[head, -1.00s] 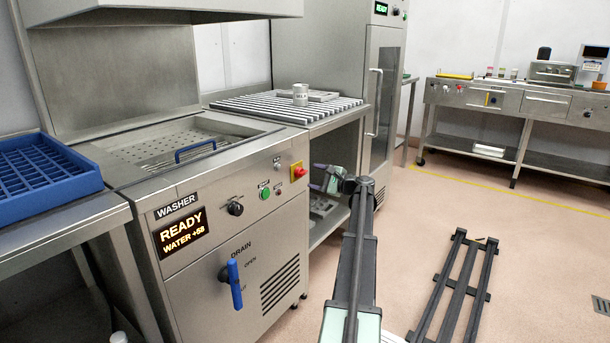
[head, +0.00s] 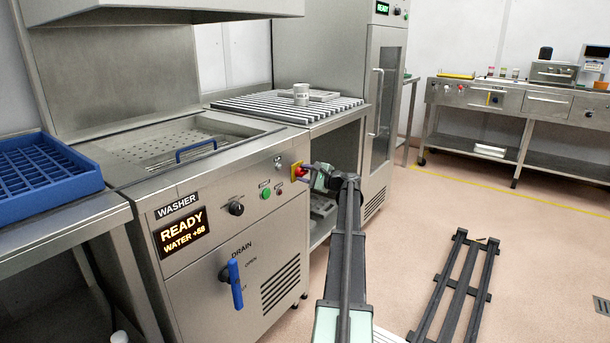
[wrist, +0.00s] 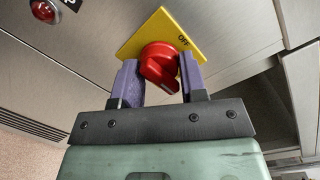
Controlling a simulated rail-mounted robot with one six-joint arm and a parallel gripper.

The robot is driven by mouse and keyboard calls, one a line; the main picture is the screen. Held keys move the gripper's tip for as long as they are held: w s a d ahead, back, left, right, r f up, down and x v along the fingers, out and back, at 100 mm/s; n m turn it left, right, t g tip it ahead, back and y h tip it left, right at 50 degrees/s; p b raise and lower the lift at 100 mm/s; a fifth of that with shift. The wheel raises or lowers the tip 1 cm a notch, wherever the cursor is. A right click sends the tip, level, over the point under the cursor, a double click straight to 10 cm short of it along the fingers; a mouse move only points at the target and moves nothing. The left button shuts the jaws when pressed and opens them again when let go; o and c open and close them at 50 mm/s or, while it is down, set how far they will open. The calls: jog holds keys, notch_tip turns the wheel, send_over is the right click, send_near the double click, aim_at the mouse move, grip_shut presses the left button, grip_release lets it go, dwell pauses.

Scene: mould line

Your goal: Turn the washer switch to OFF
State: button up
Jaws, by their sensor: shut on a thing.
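The washer (head: 250,250) stands at the left with its display reading READY, WATER +58. Its red rotary switch sits on a yellow plate (wrist: 183,24) marked OFF at the upper right of the panel. In the wrist view the red switch (wrist: 158,66) lies between the purple fingers of my gripper (wrist: 160,82). My gripper is shut on the switch knob, one finger on each side. The knob's ridge points down and right in the wrist view, away from the OFF mark. In the head view my gripper (head: 308,172) partly covers the switch.
A red lamp (wrist: 44,10) is near the switch. A green button (head: 265,193), a black knob (head: 236,208) and a blue drain lever (head: 235,284) are on the washer front. A roller table (head: 290,108) stands beyond. Floor to the right holds my rail.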

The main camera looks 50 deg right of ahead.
jog(key=shift+n, duration=0.4)
jog(key=n+p, duration=0.1)
jog(key=n, duration=0.2)
jog(key=shift+r, duration=0.15)
jog(key=n, duration=0.4)
jog(key=shift+n+g+h+p, duration=0.3)
jog(key=shift+h, duration=0.1)
jog(key=n, duration=0.4)
jog(key=shift+a, duration=0.1)
jog(key=n+h, duration=0.1)
jog(key=n, duration=0.3)
jog(key=shift+p, duration=0.35)
jog(key=shift+n, duration=0.3)
jog(key=o, duration=0.9)
jog(key=shift+r, duration=0.1)
jog(key=shift+s, duration=0.15)
